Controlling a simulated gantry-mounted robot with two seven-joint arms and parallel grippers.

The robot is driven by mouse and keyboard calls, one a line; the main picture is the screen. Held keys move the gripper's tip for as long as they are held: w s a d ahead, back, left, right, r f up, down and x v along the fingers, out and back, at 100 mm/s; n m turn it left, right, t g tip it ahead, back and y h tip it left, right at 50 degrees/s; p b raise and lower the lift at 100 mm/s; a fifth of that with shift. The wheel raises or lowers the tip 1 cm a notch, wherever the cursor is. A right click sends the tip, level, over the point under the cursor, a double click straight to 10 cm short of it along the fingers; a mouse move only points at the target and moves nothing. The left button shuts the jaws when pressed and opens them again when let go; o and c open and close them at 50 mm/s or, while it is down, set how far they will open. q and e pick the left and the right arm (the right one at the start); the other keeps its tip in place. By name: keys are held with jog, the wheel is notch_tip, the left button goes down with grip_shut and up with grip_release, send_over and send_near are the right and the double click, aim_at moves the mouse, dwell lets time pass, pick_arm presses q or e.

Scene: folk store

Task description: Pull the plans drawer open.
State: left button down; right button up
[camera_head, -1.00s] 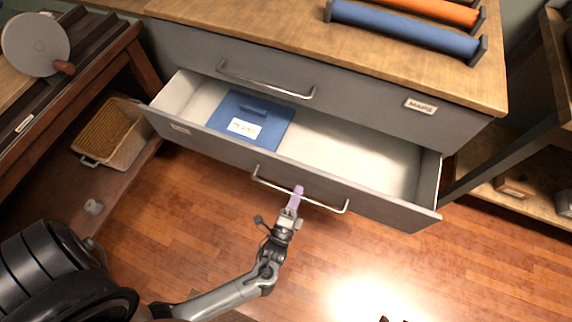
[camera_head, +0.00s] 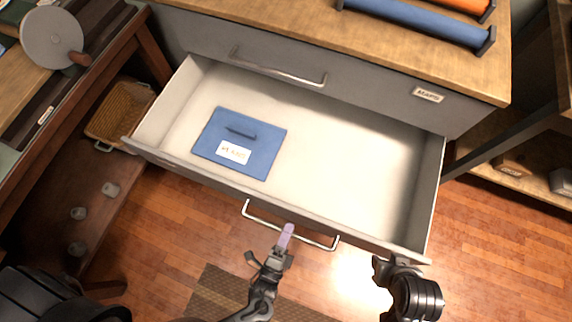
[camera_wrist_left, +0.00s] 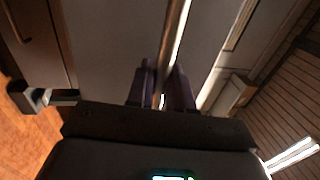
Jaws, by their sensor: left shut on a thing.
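The plans drawer (camera_head: 330,135) is the lower grey drawer and stands well out from the cabinet. A blue folder (camera_head: 218,128) with a handle and a white label lies inside it, left of the middle. My left gripper (camera_head: 287,232) is at the drawer's bar handle (camera_head: 262,221), near its middle. The left wrist view shows the handle bar (camera_wrist_left: 176,45) running between its two purple fingers (camera_wrist_left: 163,92), which are shut on it. Part of my right arm shows at the drawer's lower right corner; its fingertips cannot be made out.
The upper drawer, labelled MAPS (camera_head: 428,94), is shut. Blue (camera_head: 425,22) and orange rolls lie on the cabinet top. A desk with a wicker basket (camera_head: 120,112) beneath stands at left, and a shelf (camera_head: 520,170) at right. A striped mat (camera_head: 225,292) lies in front.

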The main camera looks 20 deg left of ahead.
dwell(0.3)
pick_arm(q)
jog(key=c, duration=1.2)
grip_release()
jog(key=s, duration=0.3)
jog(key=s+f+b, duration=0.1)
jog(key=s, duration=0.3)
jog(key=s+f, duration=0.1)
jog(key=s, duration=0.2)
jog(key=shift+s+a+b, duration=0.15)
jog(key=shift+s+b, duration=0.1)
jog(key=shift+b, duration=0.05)
